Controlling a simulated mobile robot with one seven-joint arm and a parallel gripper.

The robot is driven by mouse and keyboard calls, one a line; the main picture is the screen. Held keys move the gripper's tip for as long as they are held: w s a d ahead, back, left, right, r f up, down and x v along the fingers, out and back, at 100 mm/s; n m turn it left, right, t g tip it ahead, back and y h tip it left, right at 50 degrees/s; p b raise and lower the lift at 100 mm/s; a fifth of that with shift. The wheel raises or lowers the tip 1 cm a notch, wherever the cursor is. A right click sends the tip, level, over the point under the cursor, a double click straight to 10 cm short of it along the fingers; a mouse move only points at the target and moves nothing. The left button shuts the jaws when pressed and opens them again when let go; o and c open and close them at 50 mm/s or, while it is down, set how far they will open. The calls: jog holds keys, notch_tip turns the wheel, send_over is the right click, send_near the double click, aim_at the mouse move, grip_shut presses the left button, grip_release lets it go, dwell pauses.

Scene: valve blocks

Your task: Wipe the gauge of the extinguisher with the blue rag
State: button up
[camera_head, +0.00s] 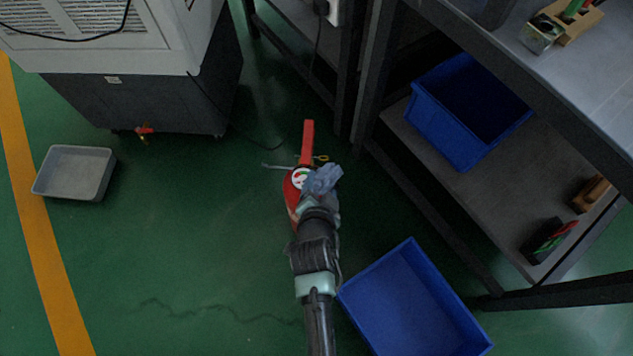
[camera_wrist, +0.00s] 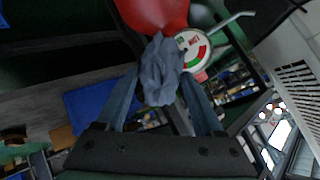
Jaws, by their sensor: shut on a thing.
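The red extinguisher (camera_head: 307,142) stands on the green floor in the middle of the head view, partly hidden by my arm. Its round gauge (camera_head: 302,178), white with red and green, faces up beside the rag. In the wrist view the gauge (camera_wrist: 194,48) shows at upper centre, below the red body (camera_wrist: 150,12). My gripper (camera_wrist: 161,84) is shut on the crumpled blue rag (camera_wrist: 159,68). The rag (camera_head: 323,179) is just right of the gauge in the head view. In the wrist view it overlaps the gauge's left edge; I cannot tell if they touch.
A blue bin (camera_head: 412,305) sits on the floor right of my arm. Another blue bin (camera_head: 440,130) is on the shelf's lower level. A grey tray (camera_head: 75,173) lies at left, near a large white-and-dark machine (camera_head: 150,90). The floor left of the extinguisher is mostly clear.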

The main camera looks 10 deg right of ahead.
aim_at(298, 179)
jog(key=a+b, duration=0.1)
jog(key=w+a, duration=0.1)
jog(key=a, duration=0.1)
jog(key=a+b, duration=0.1)
jog(key=a, duration=0.1)
jog(key=shift+w+a+b, duration=0.15)
jog(key=shift+w+b, duration=0.2)
jog(key=shift+w+a+b, duration=0.2)
jog(key=shift+a+b, duration=0.05)
jog(key=shift+a, duration=0.3)
jog(key=shift+w+a+b, duration=0.2)
jog(key=shift+a+b, duration=0.05)
jog(key=shift+a, duration=0.3)
jog(key=shift+r, duration=0.15)
jog(key=shift+p+v, duration=1.85)
jog(key=shift+v, duration=1.1)
jog(key=shift+p+v, duration=0.8)
jog(key=shift+v, duration=0.7)
jog(key=shift+s, duration=0.1)
